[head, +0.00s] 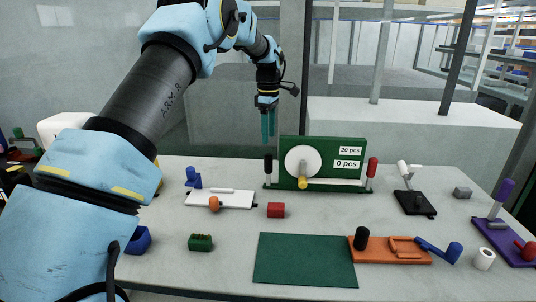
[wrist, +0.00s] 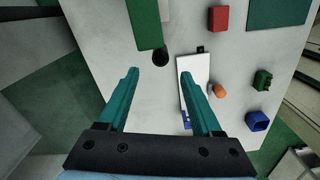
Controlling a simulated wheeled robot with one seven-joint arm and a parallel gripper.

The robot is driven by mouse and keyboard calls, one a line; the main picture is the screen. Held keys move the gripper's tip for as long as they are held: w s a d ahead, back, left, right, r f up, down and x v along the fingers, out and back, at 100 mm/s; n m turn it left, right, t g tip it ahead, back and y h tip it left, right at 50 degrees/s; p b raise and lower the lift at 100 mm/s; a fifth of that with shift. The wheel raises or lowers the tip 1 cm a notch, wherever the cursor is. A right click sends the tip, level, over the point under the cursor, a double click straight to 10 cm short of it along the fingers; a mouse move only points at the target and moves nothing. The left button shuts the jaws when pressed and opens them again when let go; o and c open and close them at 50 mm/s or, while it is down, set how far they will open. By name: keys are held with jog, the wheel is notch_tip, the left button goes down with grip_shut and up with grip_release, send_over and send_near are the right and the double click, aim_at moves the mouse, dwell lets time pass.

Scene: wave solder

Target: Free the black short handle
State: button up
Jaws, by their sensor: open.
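A short black upright handle (head: 268,164) stands at the left end of the green board (head: 322,150); a red handle (head: 372,168) stands at the right end, with a white bar (head: 335,184) low between them. In the wrist view the black handle (wrist: 160,57) shows from above as a dark round top beside the green board. My gripper (head: 268,125) is above it in the head view, apart from it. In the wrist view my gripper (wrist: 160,77) is open, with nothing between its teal fingers. Another black cylinder (head: 361,239) stands on an orange plate (head: 392,256).
A white plate (head: 235,200) with an orange knob (head: 214,204) lies left of the board. A red block (head: 276,210), green block (head: 201,242) and green mat (head: 306,270) lie nearer. A black plate (head: 414,210) with a white lever stands right.

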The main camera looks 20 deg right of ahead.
aim_at(268, 154)
notch_tip(268, 154, down, 9)
jog(key=shift+f+p, duration=0.1)
jog(key=shift+p, duration=1.05)
grip_shut()
dwell(0.6)
